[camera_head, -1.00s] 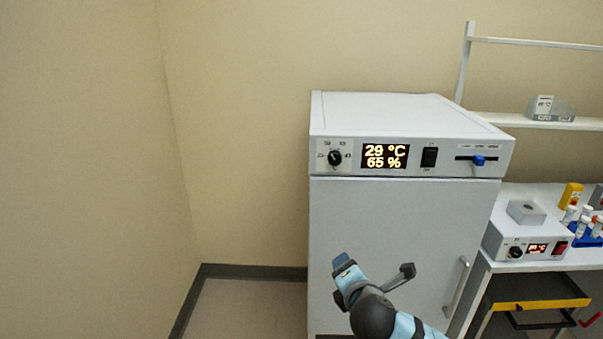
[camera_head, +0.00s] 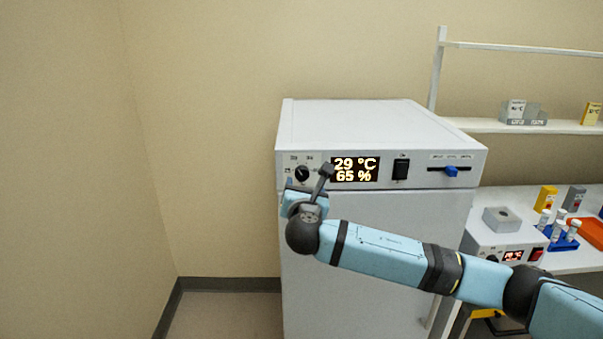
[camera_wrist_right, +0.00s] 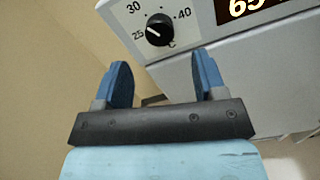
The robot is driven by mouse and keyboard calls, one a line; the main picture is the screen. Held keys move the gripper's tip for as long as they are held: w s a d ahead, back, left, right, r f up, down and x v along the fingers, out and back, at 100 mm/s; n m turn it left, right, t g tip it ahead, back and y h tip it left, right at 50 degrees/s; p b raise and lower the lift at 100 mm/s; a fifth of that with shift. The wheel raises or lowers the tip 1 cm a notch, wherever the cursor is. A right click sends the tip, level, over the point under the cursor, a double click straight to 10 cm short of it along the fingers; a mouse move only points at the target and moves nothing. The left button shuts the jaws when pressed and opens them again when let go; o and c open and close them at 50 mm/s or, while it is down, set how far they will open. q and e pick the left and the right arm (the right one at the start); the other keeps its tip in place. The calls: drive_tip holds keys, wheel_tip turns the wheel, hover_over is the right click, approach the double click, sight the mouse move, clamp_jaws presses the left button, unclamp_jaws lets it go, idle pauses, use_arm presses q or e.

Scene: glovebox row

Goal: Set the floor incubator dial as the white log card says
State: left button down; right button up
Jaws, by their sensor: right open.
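The floor incubator (camera_head: 360,130) is a white cabinet with a front panel. Its black dial (camera_head: 302,173) is at the panel's left, and the display (camera_head: 355,169) beside it reads 29 °C and 65 %. In the right wrist view the dial (camera_wrist_right: 159,31) shows marks 25, 30 and 40 around it, with its white pointer line toward the left, near 25. My right gripper (camera_head: 308,182) is open and empty just in front of and below the dial. In the wrist view its blue fingers (camera_wrist_right: 165,82) stand apart, not touching the dial. I cannot make out a white log card for certain.
The panel also has a black rocker switch (camera_head: 401,169) and a blue slider (camera_head: 451,171). At the right, a bench holds a small heater box (camera_head: 503,219), a blue tube rack (camera_head: 563,242) and an orange tray (camera_head: 592,233). A shelf (camera_head: 550,126) carries small boxes. Floor at left is clear.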

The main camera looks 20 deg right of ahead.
sight(302, 175)
drive_tip(key=p+x, duration=0.1)
drive_tip(key=x, duration=0.6)
drive_tip(key=c, duration=0.9)
